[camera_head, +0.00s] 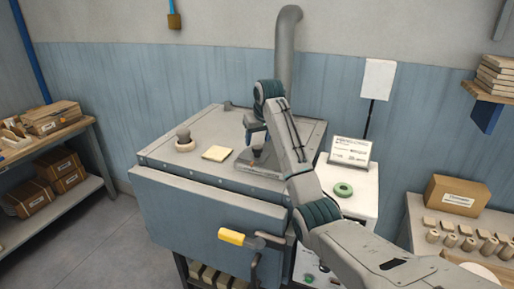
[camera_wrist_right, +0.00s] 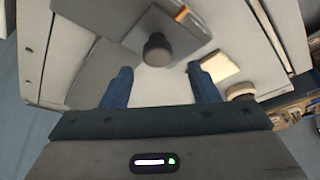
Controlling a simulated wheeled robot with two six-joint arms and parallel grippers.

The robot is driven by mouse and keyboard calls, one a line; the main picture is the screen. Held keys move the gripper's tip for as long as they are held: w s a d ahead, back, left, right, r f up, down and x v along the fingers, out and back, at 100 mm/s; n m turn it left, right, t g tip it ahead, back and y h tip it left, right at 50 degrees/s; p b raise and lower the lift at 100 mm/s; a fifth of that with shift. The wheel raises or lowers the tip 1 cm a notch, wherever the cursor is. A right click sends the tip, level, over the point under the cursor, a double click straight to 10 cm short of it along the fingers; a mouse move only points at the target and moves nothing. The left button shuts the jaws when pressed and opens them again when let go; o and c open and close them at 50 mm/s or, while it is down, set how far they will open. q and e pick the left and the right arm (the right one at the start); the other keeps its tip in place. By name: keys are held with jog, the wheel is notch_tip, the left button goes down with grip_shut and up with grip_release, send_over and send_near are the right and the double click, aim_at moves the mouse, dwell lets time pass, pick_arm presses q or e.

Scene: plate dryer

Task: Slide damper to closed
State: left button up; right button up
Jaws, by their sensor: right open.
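The damper shows in the right wrist view as a dark round knob (camera_wrist_right: 157,50) on a flat grey plate (camera_wrist_right: 188,40), with a small orange mark beside it. My right gripper (camera_wrist_right: 160,84) is open. Its two blue fingers are spread, and the knob lies ahead of the gap between them, apart from both. In the head view my right gripper (camera_head: 256,143) hangs over the top of the grey dryer (camera_head: 220,192), in front of the flue pipe (camera_head: 290,50); my arm partly hides the damper there. My left gripper is in neither view.
On the dryer top, left of my gripper, lie a yellow pad (camera_head: 217,153) and a round knobbed piece (camera_head: 185,141). A yellow-gripped handle (camera_head: 240,239) sticks out at the front. A white cabinet (camera_head: 352,200) with a green ring (camera_head: 343,189) stands right.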

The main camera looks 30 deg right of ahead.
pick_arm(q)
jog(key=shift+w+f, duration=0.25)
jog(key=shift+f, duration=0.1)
pick_arm(e)
jog(key=v, duration=0.7)
jog(key=shift+w+a, duration=0.15)
jog(key=shift+a, duration=0.05)
jog(key=shift+f, duration=0.1)
